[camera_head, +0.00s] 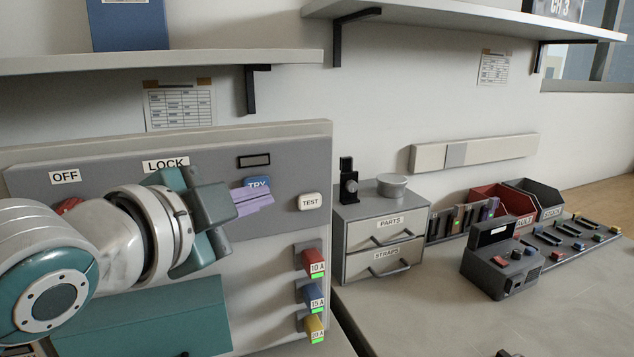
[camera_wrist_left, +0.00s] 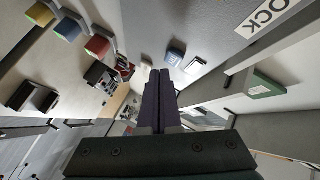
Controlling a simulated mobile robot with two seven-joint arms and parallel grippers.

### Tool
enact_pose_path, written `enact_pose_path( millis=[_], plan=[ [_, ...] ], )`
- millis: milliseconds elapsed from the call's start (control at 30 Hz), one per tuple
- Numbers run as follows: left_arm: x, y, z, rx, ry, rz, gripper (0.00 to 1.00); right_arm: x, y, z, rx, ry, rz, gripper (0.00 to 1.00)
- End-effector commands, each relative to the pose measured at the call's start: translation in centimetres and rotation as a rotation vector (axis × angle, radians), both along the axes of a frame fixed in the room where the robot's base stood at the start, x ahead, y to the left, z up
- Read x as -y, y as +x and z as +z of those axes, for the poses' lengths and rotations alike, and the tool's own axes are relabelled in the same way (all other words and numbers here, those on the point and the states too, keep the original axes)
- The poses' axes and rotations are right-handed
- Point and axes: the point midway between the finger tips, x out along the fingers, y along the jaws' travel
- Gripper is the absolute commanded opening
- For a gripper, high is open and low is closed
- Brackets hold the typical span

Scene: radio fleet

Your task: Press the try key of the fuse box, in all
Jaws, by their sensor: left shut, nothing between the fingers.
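The fuse box (camera_head: 275,275) is a grey upright panel at the left of the head view. Its blue try key (camera_head: 258,182), marked TRY, is partly covered from below by my fingers. A blue key shows just beyond my fingertips in the left wrist view (camera_wrist_left: 175,54). My left gripper (camera_head: 256,200) is shut and empty, its purple fingers pointing right across the panel front. Whether the fingertips touch the key, I cannot tell. My right gripper is not seen.
A white TEST key (camera_head: 310,202) sits right of the try key. Red (camera_head: 313,262), blue (camera_head: 313,293) and yellow (camera_head: 313,326) fuses below it show green lights. A dark window (camera_head: 254,161) is above. A drawer cabinet (camera_head: 382,236) and a grey radio (camera_head: 502,262) stand to the right.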

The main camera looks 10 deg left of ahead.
Motion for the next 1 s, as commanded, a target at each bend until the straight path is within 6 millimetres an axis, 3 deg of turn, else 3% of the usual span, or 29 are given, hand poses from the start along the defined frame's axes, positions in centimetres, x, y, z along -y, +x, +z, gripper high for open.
enact_pose_path(
  millis=[1000],
  plan=[
    [-0.60,0.88,0.00,0.000,0.001,0.000,0.00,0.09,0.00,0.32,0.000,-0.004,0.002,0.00]
  ],
)
